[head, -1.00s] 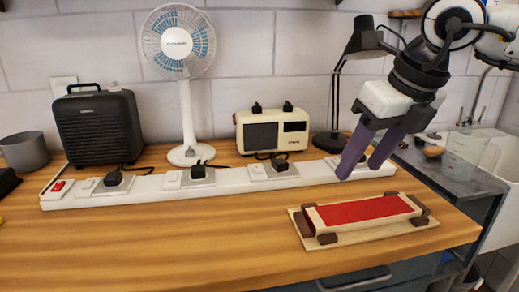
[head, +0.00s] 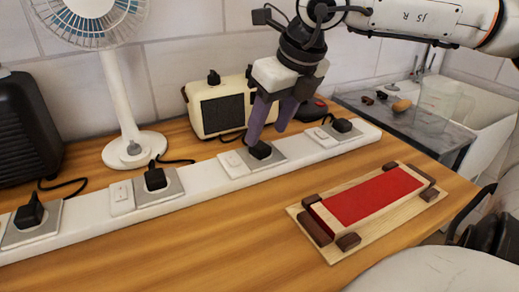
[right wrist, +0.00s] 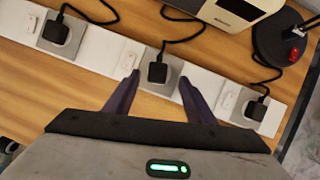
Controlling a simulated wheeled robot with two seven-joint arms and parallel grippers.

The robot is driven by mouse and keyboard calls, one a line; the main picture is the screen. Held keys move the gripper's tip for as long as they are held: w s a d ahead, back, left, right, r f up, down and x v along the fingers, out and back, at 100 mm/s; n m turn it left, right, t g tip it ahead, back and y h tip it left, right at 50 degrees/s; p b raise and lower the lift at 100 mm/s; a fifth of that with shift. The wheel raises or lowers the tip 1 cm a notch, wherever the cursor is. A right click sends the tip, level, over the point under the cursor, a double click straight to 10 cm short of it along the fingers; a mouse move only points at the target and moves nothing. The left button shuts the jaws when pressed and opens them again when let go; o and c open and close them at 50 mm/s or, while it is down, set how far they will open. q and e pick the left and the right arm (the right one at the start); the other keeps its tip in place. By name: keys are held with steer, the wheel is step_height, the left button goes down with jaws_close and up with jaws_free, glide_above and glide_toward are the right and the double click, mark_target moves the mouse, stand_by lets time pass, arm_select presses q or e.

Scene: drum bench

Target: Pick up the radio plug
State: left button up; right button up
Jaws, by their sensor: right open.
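The radio plug (head: 260,150) is a small black plug seated in a grey socket plate on the long white power strip (head: 90,226). Its cable runs back toward the cream radio (head: 222,107). My right gripper (head: 267,135) is open, with its purple fingers pointing down at this plug. In the right wrist view the plug (right wrist: 157,71) lies between the two fingertips (right wrist: 159,77), with a gap on each side. I cannot tell whether the fingers reach down to the plug's height. My left gripper is not in view.
Other black plugs sit on both sides: the fan-side plug (head: 155,179) and the lamp-side plug (head: 342,125). A white fan (head: 125,130) and a black heater (head: 28,130) stand behind the strip. A red-topped wooden block (head: 372,196) lies in front, right. The front left bench is clear.

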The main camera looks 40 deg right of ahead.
mark_target(260, 145)
steer(key=x, duration=0.4)
steer(key=shift+s+a, duration=0.15)
steer(key=shift+a, duration=0.05)
steer(key=shift+f, duration=0.15)
steer(key=c, duration=1.2)
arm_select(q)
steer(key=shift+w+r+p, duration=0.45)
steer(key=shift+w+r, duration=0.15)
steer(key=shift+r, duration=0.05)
arm_select(e)
step_height(260, 145, up, 10)
steer(key=shift+r, duration=0.1)
